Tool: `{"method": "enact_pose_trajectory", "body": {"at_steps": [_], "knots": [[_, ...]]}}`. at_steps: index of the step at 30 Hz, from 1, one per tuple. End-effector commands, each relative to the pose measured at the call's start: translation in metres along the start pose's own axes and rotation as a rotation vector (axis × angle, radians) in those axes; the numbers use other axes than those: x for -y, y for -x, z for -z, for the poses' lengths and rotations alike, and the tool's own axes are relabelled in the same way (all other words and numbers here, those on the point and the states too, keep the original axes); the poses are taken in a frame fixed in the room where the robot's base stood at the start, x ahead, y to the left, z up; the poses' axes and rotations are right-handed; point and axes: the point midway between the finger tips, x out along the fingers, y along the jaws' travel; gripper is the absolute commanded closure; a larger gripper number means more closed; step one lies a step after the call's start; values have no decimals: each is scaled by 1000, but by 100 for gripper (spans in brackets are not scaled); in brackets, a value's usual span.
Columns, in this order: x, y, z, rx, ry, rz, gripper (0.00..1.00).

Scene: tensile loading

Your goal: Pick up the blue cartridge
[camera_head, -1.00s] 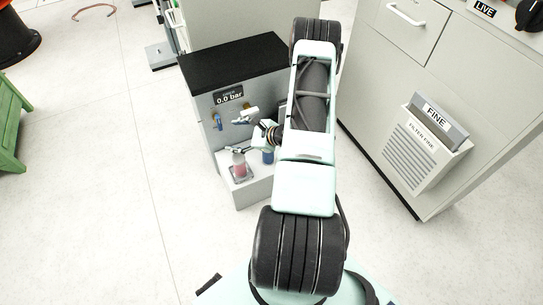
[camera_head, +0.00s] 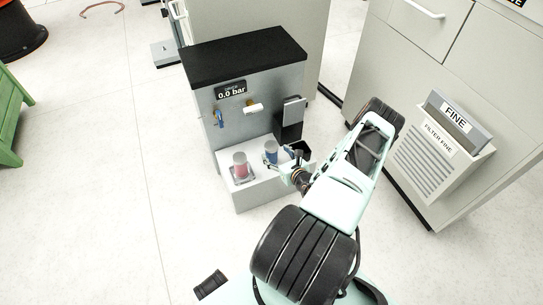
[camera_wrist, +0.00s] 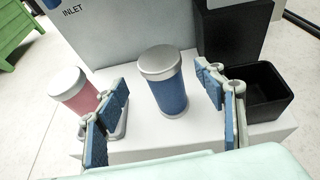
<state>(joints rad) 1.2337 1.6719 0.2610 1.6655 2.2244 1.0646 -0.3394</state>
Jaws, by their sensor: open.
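The blue cartridge (camera_wrist: 170,92) is a cylinder with silver end caps. It stands upright on the white ledge of the grey station, and it also shows in the head view (camera_head: 270,152). My gripper (camera_wrist: 158,95) is open, with blue pads on its fingers. In the wrist view the cartridge appears between the two fingers and a little beyond them, with a visible gap to each. In the head view my gripper (camera_head: 290,167) is at the right front of the cartridge. Nothing is held.
A red cartridge (camera_head: 240,163) stands in a holder left of the blue one. A black open bin (camera_wrist: 259,91) is to the right. The station (camera_head: 238,106) has a gauge reading 0.0 bar and valve handles. A cabinet (camera_head: 403,72) with a FINE filter box stands at right.

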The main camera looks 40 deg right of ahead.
Motion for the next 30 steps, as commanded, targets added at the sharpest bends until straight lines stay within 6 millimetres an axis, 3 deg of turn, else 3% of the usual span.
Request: {"method": "enact_pose_trajectory", "body": {"at_steps": [12,19,30], "knots": [[2,-50,2,2,2,-1,37],[2,-52,0,0,1,-1,37],[2,-52,0,0,1,-1,76]]}}
